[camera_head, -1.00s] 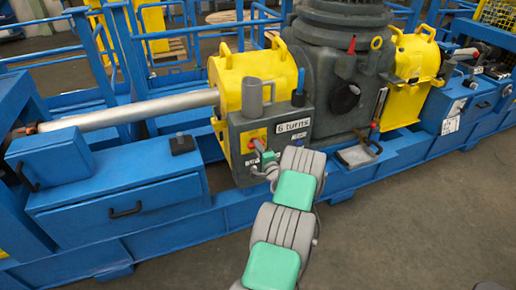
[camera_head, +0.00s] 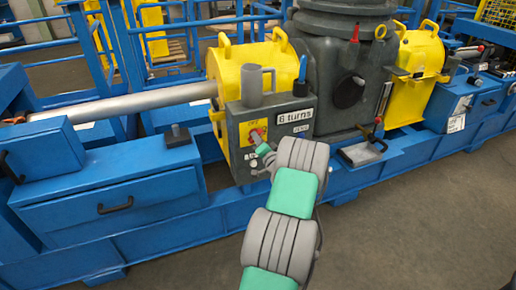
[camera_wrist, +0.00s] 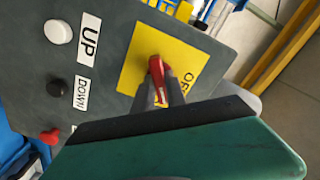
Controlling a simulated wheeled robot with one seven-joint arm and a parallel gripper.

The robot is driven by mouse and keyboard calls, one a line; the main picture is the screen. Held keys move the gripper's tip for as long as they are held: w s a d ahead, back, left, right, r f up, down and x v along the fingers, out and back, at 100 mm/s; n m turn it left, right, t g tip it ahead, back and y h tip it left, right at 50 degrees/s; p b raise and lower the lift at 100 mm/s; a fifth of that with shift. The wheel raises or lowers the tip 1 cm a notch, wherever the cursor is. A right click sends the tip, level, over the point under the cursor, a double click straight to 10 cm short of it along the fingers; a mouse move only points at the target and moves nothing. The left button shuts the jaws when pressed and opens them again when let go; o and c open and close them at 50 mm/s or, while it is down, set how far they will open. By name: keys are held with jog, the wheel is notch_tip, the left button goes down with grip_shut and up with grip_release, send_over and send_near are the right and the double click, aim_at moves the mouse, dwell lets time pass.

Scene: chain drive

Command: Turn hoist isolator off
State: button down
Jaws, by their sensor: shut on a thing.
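The hoist isolator is a red rotary handle (camera_wrist: 156,68) on a yellow plate (camera_wrist: 140,54), on the front of a grey control box. The plate also shows small in the head view (camera_head: 249,127), with a bit of the red handle beside it. My gripper (camera_wrist: 160,88) is at the handle, its two grey fingers shut on the red handle. Part of the lettering on the plate, starting "OF", shows at its right edge in the wrist view.
A white button (camera_wrist: 58,32) labelled UP, a black button (camera_wrist: 56,86) labelled DOWN and a red knob (camera_wrist: 49,137) are left of the plate. Open floor (camera_head: 430,220) lies at right.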

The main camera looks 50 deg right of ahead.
jog(key=n+b, duration=0.3)
jog(key=b, duration=0.2)
jog(key=n+b, duration=0.4)
jog(key=b, duration=0.2)
jog(key=n+b, duration=0.3)
jog(key=b, duration=0.2)
jog(key=shift+f+b, duration=0.3)
jog(key=shift+r+n, duration=0.15)
jog(key=shift+n, duration=0.25)
jog(key=c, duration=1.4)
grip_release()
jog(key=shift+r, duration=0.1)
jog(key=shift+o, duration=0.2)
jog(key=v, duration=0.8)
jog(key=shift+p, duration=0.45)
